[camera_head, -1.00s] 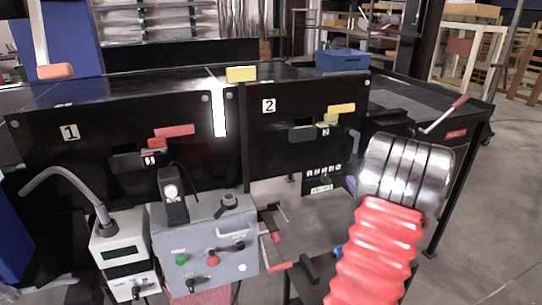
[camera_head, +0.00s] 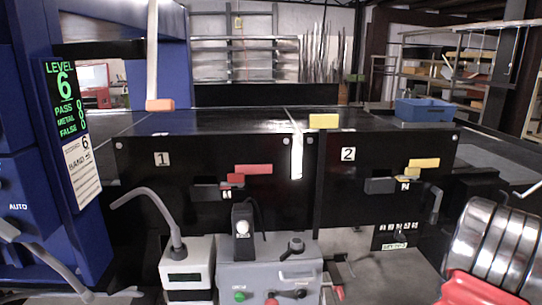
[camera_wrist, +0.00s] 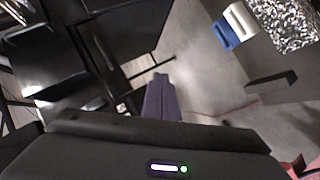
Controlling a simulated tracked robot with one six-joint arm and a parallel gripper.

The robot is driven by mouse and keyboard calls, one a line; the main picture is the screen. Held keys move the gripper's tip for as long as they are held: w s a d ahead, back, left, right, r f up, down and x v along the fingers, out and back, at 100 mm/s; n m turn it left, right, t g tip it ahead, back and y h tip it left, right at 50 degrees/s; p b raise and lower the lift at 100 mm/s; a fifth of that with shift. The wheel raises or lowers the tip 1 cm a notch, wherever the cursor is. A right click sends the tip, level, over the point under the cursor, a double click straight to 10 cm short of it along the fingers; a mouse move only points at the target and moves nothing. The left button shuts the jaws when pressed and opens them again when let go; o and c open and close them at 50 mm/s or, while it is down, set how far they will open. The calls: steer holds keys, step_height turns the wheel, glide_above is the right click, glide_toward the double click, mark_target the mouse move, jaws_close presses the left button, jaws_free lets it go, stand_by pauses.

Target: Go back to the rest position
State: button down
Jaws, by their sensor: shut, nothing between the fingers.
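My gripper (camera_wrist: 161,98) shows in the wrist view as a dark, purplish narrow shape past the black wrist housing. It is shut, with nothing seen held in it. Below it in the wrist view are bare floor and the dark frame of a bench. In the head view, my arm's silver rings and red ribbed sleeve stand at the lower right. The gripper itself cannot be made out there.
A black conveyor bench with panel 1 (camera_head: 150,185) and panel 2 (camera_head: 340,190) runs across the head view. A grey control box (camera_head: 262,268) stands in front. A blue detector cabinet (camera_head: 22,150) is at left, a blue bin (camera_head: 426,111) at back right.

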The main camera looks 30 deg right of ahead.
steer(key=w+a+r+m+g+y, duration=0.1)
steer(key=w+a+r+m+y, duration=0.15)
steer(key=a, duration=0.85)
steer(key=w+a+r+m+g+y, duration=0.2)
steer(key=w+a, duration=0.1)
steer(key=a, duration=0.8)
steer(key=w+a+r+m+g+y, duration=0.1)
steer(key=w+a+r+m+y, duration=0.15)
steer(key=a, duration=0.95)
steer(key=a+r+n+t+y, duration=0.1)
steer(key=a+r+n, duration=0.2)
steer(key=a, duration=1.2)
steer(key=w+a+r+n+t+y, duration=0.1)
steer(key=a+r, duration=0.7)
steer(key=a, duration=0.8)
steer(key=shift+w+n+t+y, duration=0.3)
steer(key=shift+n+t+y, duration=0.4)
steer(key=shift+n, duration=0.4)
